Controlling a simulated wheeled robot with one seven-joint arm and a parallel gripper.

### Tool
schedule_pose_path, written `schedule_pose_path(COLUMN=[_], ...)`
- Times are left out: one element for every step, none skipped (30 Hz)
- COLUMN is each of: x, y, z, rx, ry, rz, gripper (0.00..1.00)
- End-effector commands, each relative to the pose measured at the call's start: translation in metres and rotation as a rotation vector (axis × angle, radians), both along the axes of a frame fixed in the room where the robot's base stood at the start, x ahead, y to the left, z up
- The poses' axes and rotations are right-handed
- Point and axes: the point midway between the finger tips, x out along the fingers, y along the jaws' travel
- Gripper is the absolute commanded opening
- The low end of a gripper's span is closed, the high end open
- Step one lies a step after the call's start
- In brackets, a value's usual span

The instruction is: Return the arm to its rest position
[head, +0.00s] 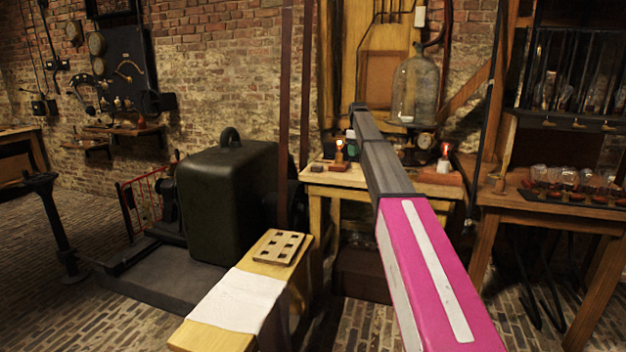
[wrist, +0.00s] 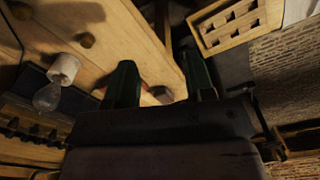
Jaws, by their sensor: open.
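My arm, pink near me and dark grey farther out, reaches forward from the lower right to above the small wooden table (head: 345,179) in the head view. My gripper is mostly hidden behind the arm there. In the wrist view my gripper (wrist: 162,78) shows two dark green fingers spread apart, with no object held between them. A small reddish and pale object (wrist: 160,94) shows beyond the gap, apparently on the wood. A slotted wooden rack (head: 278,247) lies on the near bench beside a white cloth (head: 235,300); the rack also shows in the wrist view (wrist: 235,25).
Small lit lamps (head: 339,153) stand on the small table, near a glass bell jar (head: 414,90). A bulb in a white socket (wrist: 50,85) shows in the wrist view. A dark green machine (head: 230,200) stands left. A right-hand table (head: 550,207) holds glass jars. Brick floor lies open between.

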Motion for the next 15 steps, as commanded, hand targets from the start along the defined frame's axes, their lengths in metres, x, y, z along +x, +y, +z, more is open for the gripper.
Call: schedule_pose_path(x=[-0.016, -0.022, -0.032, -0.039, -0.049, -0.062, -0.073, -0.087, -0.106, -0.12, -0.134, -0.153, -0.168, -0.183, -0.203], y=[0.0, 0.0, 0.0, 0.0, 0.0, 0.0, 0.0, 0.0, 0.0, 0.0, 0.0, 0.0, 0.0, 0.0, 0.0], z=[-0.018, -0.026, -0.041, -0.051, -0.063, -0.081, -0.094, -0.109, -0.131, -0.146, -0.162, -0.181, -0.195, -0.208, -0.226], rx=[0.0, 0.001, 0.001, 0.0, 0.0, 0.0, 0.0, 0.001, 0.0, 0.0, 0.0, 0.0, 0.0, 0.0, 0.0], ry=[0.003, 0.002, 0.002, 0.003, 0.003, 0.003, 0.004, 0.004, 0.004, 0.004, 0.004, 0.003, 0.004, 0.003, 0.003], rz=[-0.018, -0.03, -0.049, -0.063, -0.08, -0.105, -0.124, -0.147, -0.18, -0.205, -0.231, -0.265, -0.29, -0.315, -0.349], gripper=[0.49, 0.49, 0.49, 0.49, 0.49, 0.49, 0.49, 0.49, 0.49, 0.49, 0.49, 0.49, 0.49, 0.49, 0.49])
